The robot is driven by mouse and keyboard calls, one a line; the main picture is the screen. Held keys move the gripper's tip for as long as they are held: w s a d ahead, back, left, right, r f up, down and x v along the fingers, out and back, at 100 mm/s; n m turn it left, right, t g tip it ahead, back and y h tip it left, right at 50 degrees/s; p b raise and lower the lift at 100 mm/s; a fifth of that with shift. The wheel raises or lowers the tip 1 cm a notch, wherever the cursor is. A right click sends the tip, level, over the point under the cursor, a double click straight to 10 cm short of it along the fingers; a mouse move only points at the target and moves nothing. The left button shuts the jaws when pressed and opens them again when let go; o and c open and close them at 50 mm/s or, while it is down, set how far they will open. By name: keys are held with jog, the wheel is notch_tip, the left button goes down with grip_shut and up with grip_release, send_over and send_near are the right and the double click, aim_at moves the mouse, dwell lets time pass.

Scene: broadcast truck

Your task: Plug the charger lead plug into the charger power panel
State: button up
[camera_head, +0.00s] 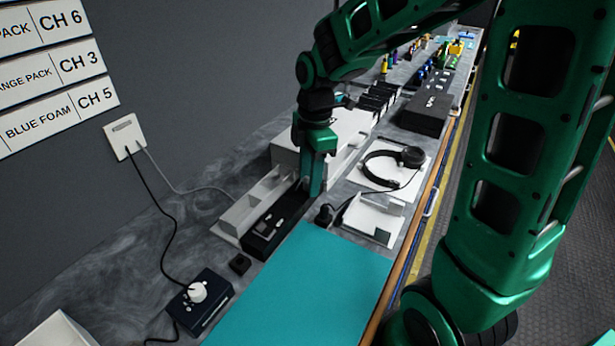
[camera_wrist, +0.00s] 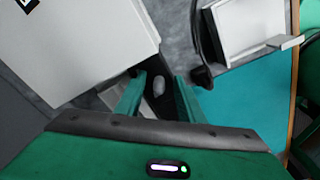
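My gripper (camera_head: 312,190) points down at the far end of a long black tray-like unit (camera_head: 262,243) on the counter. In the wrist view my gripper's fingers (camera_wrist: 160,93) are apart, with a small grey rounded piece (camera_wrist: 159,86) visible in the gap; it does not look clamped. A black plug-like piece (camera_head: 325,214) with a black cable stands on the counter to the right of the fingers; it also shows in the wrist view (camera_wrist: 203,76). I cannot tell whether it is the charger lead plug. A white wall plate (camera_head: 123,136) has two leads; which thing is the charger power panel is unclear.
A white box (camera_head: 348,125) stands close behind my gripper. Headphones (camera_head: 394,162) and a white holder (camera_head: 374,218) are to the right. A navy box with a white knob (camera_head: 197,296) sits front left. The teal mat (camera_head: 305,290) is clear.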

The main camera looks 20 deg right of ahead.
notch_tip(320, 180, up, 11)
jog(key=shift+d+f, duration=0.15)
jog(key=shift+d, duration=0.2)
dwell(0.6)
jog(key=s+d+f+m, duration=0.3)
jog(key=s+d+m, duration=0.5)
jog(key=s+m, duration=0.3)
jog(key=s+d+f+m, duration=0.3)
jog(key=s+d+m, duration=0.5)
jog(key=s+m, duration=0.4)
jog(key=shift+s+f+m, duration=0.15)
jog(key=shift+f+m, duration=0.25)
jog(key=shift+m, duration=0.3)
